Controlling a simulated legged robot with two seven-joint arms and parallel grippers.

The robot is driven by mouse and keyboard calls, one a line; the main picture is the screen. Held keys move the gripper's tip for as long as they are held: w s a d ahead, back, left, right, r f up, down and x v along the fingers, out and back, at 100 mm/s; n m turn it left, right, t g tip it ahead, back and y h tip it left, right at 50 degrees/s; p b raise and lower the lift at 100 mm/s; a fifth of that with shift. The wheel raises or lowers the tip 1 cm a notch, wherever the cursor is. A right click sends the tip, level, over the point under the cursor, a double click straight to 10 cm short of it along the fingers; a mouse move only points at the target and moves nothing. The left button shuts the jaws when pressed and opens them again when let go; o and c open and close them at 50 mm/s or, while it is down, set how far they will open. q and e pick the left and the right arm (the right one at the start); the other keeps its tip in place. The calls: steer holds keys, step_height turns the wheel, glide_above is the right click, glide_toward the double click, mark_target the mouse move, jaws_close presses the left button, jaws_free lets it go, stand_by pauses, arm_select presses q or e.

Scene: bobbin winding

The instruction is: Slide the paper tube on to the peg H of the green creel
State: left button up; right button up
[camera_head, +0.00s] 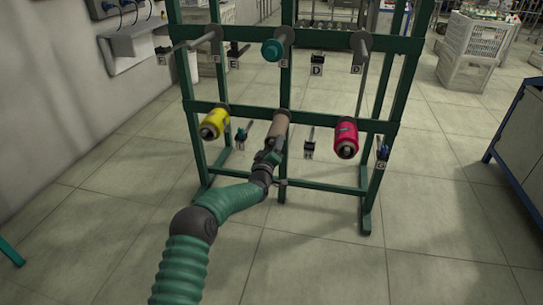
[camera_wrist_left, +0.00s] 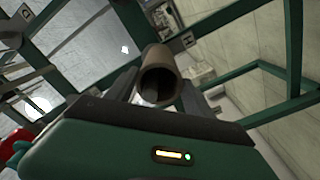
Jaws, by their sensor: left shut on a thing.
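The brown paper tube (camera_head: 278,127) is at the middle of the creel's lower bar, pointing toward the bar. My left gripper (camera_head: 270,156) is shut on its near end. In the left wrist view the tube (camera_wrist_left: 159,72) shows its open end, with a dark inside. The green creel (camera_head: 240,110) stands upright, with pegs along an upper and a lower bar. A small plate marked H (camera_wrist_left: 188,40) shows just right of the tube in the left wrist view. Peg H itself is hidden behind or inside the tube; I cannot tell which. My right gripper is out of view.
A yellow bobbin (camera_head: 213,122) is left of the tube, and a pink-red bobbin (camera_head: 346,140) is to its right. A teal bobbin (camera_head: 273,50) is above. White crates (camera_head: 478,45) stand at back right. The floor in front is clear.

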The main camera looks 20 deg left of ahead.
arm_select(q)
steer(key=shift+w+r, duration=0.15)
steer(key=shift+f, duration=0.35)
stand_by(0.5)
steer(key=o, duration=1.6)
steer(key=shift+o, duration=0.2)
steer(key=shift+s+r, duration=0.1)
steer(key=shift+s, duration=0.2)
steer(key=p+v, duration=0.8)
steer(key=v, duration=0.8)
steer(key=shift+s+f+p, duration=0.2)
steer(key=shift+p, duration=0.1)
